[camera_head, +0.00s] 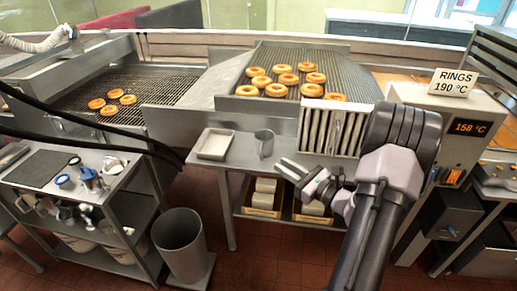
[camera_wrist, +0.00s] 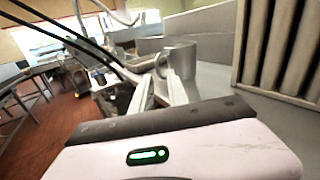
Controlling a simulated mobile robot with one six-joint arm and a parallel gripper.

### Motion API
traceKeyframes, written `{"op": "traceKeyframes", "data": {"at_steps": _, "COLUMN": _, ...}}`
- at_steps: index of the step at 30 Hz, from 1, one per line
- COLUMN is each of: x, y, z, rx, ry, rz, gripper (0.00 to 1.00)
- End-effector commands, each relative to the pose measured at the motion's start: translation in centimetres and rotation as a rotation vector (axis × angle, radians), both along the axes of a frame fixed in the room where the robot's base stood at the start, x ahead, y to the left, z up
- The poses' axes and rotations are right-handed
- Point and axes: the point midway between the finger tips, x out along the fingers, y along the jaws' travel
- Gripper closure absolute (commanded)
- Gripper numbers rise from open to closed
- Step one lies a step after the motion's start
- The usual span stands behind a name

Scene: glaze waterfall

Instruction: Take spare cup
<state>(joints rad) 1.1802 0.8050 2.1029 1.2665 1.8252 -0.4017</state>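A grey metal cup (camera_head: 264,143) with a handle stands upright on the steel table (camera_head: 231,165), right of a pale tray. In the wrist view the cup (camera_wrist: 181,58) is just beyond the fingers, its handle turned toward the left. My gripper (camera_head: 281,167) is close to the cup on its near right side, with a small gap in the head view. In the wrist view the two fingers (camera_wrist: 158,88) are apart with nothing between them. Whether a fingertip touches the cup I cannot tell.
The pale tray (camera_head: 215,144) lies left of the cup. A slatted metal panel (camera_head: 333,128) stands close on the right. Behind is a sloped rack (camera_head: 345,73) with several rings. A cart (camera_head: 120,191) with jugs and a bin (camera_head: 180,243) stand left.

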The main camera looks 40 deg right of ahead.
Motion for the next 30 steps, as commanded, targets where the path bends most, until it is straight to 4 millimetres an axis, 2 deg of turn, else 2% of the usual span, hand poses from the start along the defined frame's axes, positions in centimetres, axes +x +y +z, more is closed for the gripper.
{"op": "traceKeyframes", "data": {"at_steps": 1, "x": 1.3, "y": 0.3, "z": -0.3, "rx": -0.003, "ry": 0.0, "rz": 0.006, "gripper": 0.81}}
{"op": "traceKeyframes", "data": {"at_steps": 3, "x": 2.8, "y": 0.5, "z": -0.2, "rx": -0.003, "ry": 0.0, "rz": 0.004, "gripper": 0.81}}
{"op": "traceKeyframes", "data": {"at_steps": 8, "x": 4.7, "y": 0.7, "z": -0.3, "rx": -0.002, "ry": 0.001, "rz": 0.003, "gripper": 0.81}}
{"op": "traceKeyframes", "data": {"at_steps": 15, "x": 9.0, "y": 1.5, "z": -0.5, "rx": -0.002, "ry": 0.001, "rz": 0.004, "gripper": 0.81}}
{"op": "traceKeyframes", "data": {"at_steps": 22, "x": 9.4, "y": 1.5, "z": -0.3, "rx": -0.001, "ry": 0.001, "rz": 0.002, "gripper": 0.81}}
{"op": "traceKeyframes", "data": {"at_steps": 23, "x": 9.4, "y": 1.5, "z": -0.3, "rx": -0.001, "ry": 0.001, "rz": 0.002, "gripper": 0.83}}
{"op": "traceKeyframes", "data": {"at_steps": 25, "x": 9.4, "y": 1.5, "z": -0.3, "rx": -0.001, "ry": 0.001, "rz": 0.003, "gripper": 0.96}}
{"op": "traceKeyframes", "data": {"at_steps": 26, "x": 9.4, "y": 1.5, "z": -0.3, "rx": -0.001, "ry": 0.001, "rz": 0.003, "gripper": 1.0}}
{"op": "traceKeyframes", "data": {"at_steps": 30, "x": 9.4, "y": 1.5, "z": -0.3, "rx": -0.001, "ry": 0.002, "rz": 0.003, "gripper": 1.0}}
